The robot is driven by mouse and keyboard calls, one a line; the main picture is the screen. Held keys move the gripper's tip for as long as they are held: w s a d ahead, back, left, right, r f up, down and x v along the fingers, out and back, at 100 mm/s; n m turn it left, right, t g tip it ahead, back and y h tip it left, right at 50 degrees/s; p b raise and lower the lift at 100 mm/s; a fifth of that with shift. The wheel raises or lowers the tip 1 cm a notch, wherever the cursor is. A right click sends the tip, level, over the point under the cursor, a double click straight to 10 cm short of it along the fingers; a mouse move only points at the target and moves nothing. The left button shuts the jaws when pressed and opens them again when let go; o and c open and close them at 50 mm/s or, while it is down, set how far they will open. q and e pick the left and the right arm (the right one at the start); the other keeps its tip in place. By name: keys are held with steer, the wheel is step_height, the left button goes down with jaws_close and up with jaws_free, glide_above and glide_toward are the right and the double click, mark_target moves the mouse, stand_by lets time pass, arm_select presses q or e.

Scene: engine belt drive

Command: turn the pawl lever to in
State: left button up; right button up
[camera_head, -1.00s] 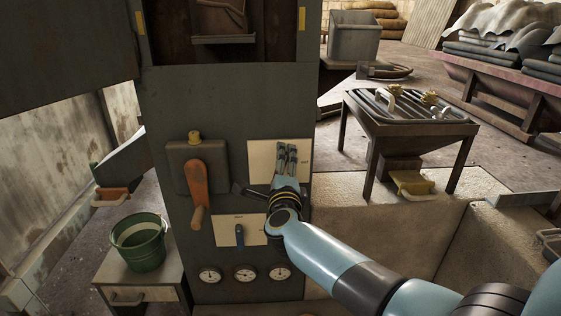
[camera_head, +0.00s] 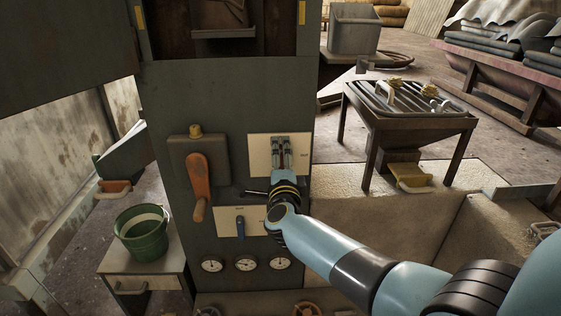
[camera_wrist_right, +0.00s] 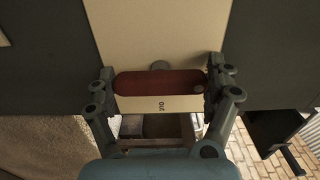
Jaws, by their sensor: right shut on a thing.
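The pawl lever shows in the right wrist view as a dark red, rounded bar (camera_wrist_right: 160,83) on a cream plate (camera_wrist_right: 160,30). My right gripper (camera_wrist_right: 165,78) has one finger at each end of the red bar and is shut on it. My left gripper is not in view.
An orange crank handle (camera_head: 199,180) stands out left of the plate. A green bucket (camera_head: 143,235) stands on a cabinet at left. A dark metal table (camera_head: 410,120) stands at right.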

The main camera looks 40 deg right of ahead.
steer(key=o, duration=1)
steer(key=shift+c, duration=0.2)
steer(key=v, duration=1.2)
steer(key=shift+s+f, duration=0.1)
